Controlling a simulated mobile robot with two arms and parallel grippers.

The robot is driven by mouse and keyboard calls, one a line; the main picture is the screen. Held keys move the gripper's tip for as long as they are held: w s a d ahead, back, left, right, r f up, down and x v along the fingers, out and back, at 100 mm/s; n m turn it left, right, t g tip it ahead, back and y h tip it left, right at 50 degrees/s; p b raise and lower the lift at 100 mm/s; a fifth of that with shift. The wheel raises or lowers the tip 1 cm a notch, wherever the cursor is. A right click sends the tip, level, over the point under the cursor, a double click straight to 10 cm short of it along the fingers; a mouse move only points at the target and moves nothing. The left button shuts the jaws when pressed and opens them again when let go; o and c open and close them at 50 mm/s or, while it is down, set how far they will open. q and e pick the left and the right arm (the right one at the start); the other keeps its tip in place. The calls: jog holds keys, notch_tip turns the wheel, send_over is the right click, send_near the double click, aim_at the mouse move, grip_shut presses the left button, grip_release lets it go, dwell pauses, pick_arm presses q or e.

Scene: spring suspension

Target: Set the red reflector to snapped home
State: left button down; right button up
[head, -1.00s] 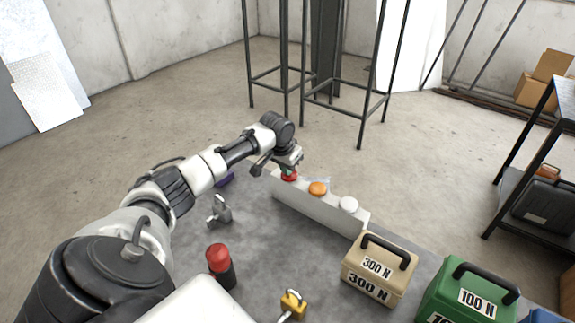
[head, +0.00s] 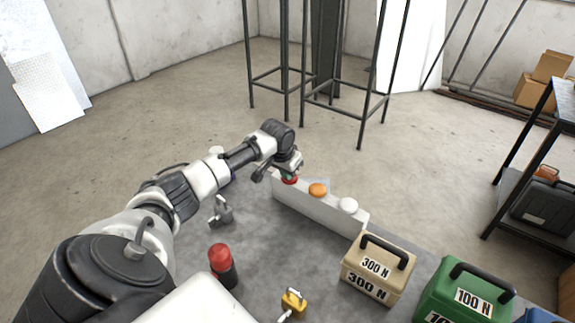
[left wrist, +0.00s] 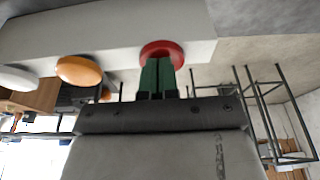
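The red reflector (head: 290,181) is a round disc at the far left end of a long pale block (head: 318,213). It also shows in the left wrist view (left wrist: 163,46), on the block's face. My left gripper (head: 291,174) is at the reflector. In the left wrist view its green fingers (left wrist: 158,66) are together, with their tips at the disc's face and apparently touching it. They do not straddle the disc. Whether the reflector sits fully in cannot be told. My right gripper is not in view.
An orange disc (head: 317,190) and a white disc (head: 348,205) sit along the same block. A tan 300 N case (head: 372,280), a green 100 N case (head: 462,300), a yellow padlock (head: 294,300) and a red-topped cylinder (head: 221,262) stand on the grey table (head: 265,250).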

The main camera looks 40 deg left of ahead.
pick_arm(q)
jog(key=r+p, duration=0.4)
jog(key=shift+w, duration=0.25)
jog(key=b+v, duration=0.3)
jog(key=v, duration=0.7)
jog(key=shift+s, duration=0.2)
